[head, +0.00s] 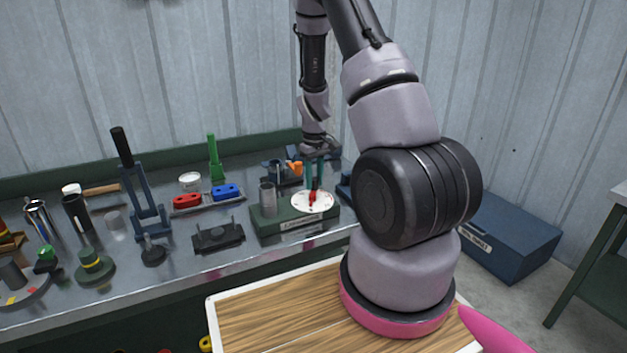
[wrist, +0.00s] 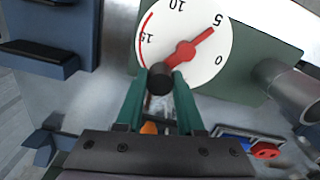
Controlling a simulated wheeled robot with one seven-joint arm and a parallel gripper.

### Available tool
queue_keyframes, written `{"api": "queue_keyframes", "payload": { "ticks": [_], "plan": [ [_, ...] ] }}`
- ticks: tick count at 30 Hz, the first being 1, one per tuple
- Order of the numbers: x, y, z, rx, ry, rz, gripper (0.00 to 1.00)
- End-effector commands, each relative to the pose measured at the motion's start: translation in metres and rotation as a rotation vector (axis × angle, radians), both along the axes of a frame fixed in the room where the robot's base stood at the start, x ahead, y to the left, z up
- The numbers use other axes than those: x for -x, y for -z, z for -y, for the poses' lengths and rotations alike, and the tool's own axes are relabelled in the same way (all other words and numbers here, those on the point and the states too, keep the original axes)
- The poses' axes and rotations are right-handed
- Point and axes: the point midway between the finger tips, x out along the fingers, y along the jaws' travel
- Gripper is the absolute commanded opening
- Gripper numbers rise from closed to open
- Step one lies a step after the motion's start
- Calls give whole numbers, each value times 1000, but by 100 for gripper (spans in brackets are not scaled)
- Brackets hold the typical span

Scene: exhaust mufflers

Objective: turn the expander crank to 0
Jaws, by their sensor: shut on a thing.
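The expander is a dark green box (head: 275,234) on the bench, with a white dial (head: 325,207) on top. In the wrist view the white dial (wrist: 160,30) shows 0, 5, 10 and 15. Its red pointer (wrist: 203,37) points at about 5. The red crank (wrist: 183,53) has a black knob (wrist: 161,77) on the side opposite the pointer tip. My gripper (wrist: 160,82) is shut on this knob, a green finger on each side. In the head view my gripper (head: 315,185) stands over the dial and hides part of it.
A grey cylinder (head: 267,196) stands on the box, left of the dial. A black fixture (head: 218,237) is to the left, with red (head: 187,201) and blue (head: 227,192) blocks behind it. A blue tool with an orange part (head: 295,168) is close behind the dial.

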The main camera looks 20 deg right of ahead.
Motion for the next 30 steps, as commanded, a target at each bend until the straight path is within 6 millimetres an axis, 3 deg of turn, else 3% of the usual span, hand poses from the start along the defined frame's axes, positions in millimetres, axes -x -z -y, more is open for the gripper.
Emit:
{"api": "queue_keyframes", "payload": {
  "ticks": [30],
  "plan": [
    [28,-1,19,0,841,1,0]
  ]
}}
